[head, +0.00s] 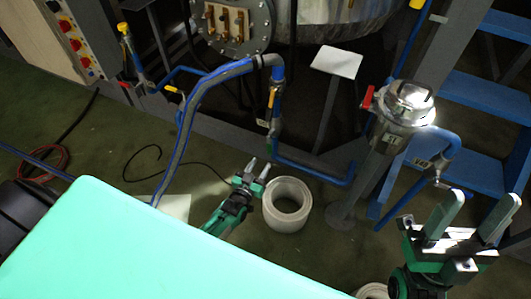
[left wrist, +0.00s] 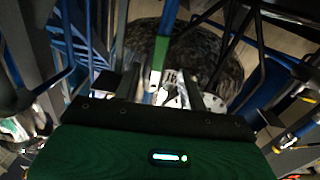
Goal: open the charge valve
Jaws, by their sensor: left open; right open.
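Several valves are in the head view, and I cannot tell which one is the charge valve. One with a yellow lever (head: 271,100) sits on a vertical pipe near the middle. Another yellow lever (head: 174,90) is on the blue pipe to the left. A red lever (head: 367,97) is beside a shiny metal vessel (head: 408,103) at the right. My left gripper (head: 258,168) is open and empty, below the middle yellow lever and apart from it. My right gripper (head: 476,210) is open and empty at the lower right. In the left wrist view a tag reading 16 (left wrist: 170,77) shows ahead.
A white ring-shaped container (head: 287,205) stands on the floor close to my left gripper. Blue steps (head: 485,98) are at the right. A large metal tank (head: 340,15) is at the back. A black cable (head: 195,162) lies on the floor.

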